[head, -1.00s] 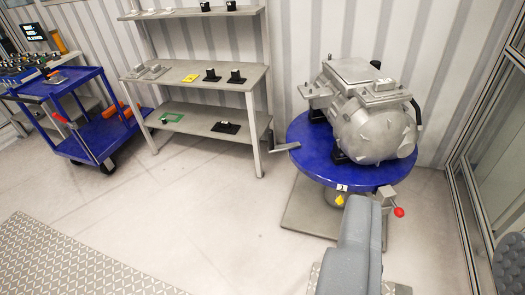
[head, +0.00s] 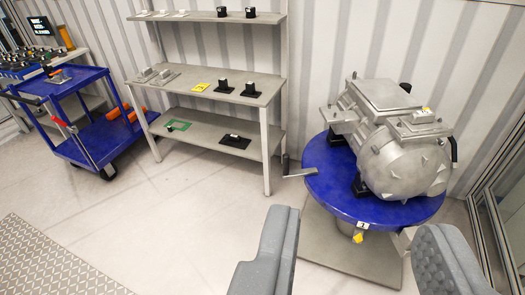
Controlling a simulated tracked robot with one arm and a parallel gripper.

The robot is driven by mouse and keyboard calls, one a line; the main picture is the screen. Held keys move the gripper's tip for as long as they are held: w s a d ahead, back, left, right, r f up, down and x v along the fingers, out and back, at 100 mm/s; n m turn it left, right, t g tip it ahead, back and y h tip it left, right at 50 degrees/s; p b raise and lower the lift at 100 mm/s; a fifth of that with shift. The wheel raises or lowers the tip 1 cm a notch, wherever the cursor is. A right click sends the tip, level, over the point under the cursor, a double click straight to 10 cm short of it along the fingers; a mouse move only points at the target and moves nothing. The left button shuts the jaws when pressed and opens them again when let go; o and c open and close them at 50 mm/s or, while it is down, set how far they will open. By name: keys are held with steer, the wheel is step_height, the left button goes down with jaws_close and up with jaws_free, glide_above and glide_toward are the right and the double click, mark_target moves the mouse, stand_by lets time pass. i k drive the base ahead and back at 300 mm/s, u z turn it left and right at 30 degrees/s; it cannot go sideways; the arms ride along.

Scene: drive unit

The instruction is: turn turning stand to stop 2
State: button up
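The turning stand is a round blue plate (head: 325,172) on a grey base plate (head: 345,262), at the right. A grey metal drive unit (head: 405,150) sits on top of it. A crank-like handle (head: 300,172) sticks out at its left edge. A small white number label (head: 362,225) is on the front rim; its digit is too small to read surely. A yellow pointer (head: 357,237) shows just below the label. My gripper (head: 357,222) is open and empty, with its grey fingers in front of the stand. The red-knobbed lever is hidden, apparently behind the right finger.
A shelf rack (head: 205,82) with small parts stands left of the stand. A blue trolley (head: 75,120) is farther left. A glass-panelled frame (head: 490,225) is close on the right. The floor (head: 190,220) before the rack is clear.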

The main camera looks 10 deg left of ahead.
mark_target(359, 169)
steer(key=u, duration=0.1)
steer(key=i, duration=1.45)
steer(key=z, duration=0.4)
